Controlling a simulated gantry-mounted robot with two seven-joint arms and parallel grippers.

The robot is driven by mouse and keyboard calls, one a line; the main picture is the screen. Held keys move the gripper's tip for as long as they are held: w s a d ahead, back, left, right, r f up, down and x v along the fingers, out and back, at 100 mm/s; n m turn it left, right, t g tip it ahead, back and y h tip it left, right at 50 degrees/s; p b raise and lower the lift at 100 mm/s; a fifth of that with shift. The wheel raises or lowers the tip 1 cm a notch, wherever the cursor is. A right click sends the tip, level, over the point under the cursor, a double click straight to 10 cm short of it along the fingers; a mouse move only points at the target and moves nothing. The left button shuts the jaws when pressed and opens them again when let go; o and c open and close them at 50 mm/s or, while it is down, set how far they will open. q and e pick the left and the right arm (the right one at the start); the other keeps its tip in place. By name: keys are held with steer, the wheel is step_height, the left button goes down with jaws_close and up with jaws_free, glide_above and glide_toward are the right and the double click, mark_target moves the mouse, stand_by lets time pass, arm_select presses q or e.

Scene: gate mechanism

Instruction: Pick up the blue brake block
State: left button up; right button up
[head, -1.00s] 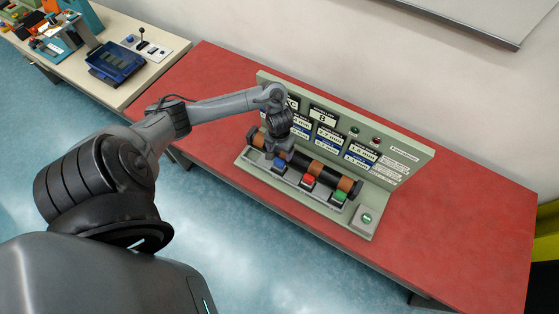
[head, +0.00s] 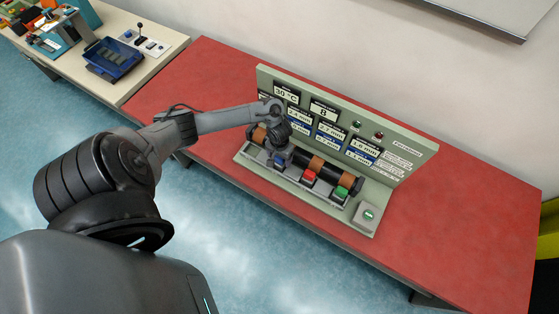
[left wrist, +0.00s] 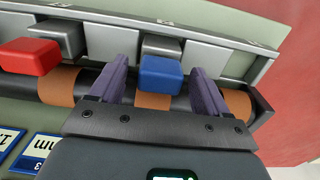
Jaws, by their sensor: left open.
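The blue brake block (head: 278,164) is at the left end of a row of coloured blocks at the front of the green panel fixture. It also shows in the left wrist view (left wrist: 160,75), between the two purple-grey fingers. My left gripper (left wrist: 159,68) is open, with one finger on each side of the blue block and a visible gap to each. In the head view the left gripper (head: 283,157) is low over the block and partly hides it. My right gripper is not in view.
A red block (head: 308,177) and a green block (head: 341,192) sit farther right in the row. A black roller with brown bands (head: 316,163) runs close behind the blocks. The upright panel (head: 400,147) stands behind. The red table (head: 450,230) is clear at right.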

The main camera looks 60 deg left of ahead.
arm_select(q)
jaws_close()
stand_by(0.5)
steer(key=shift+r, duration=0.1)
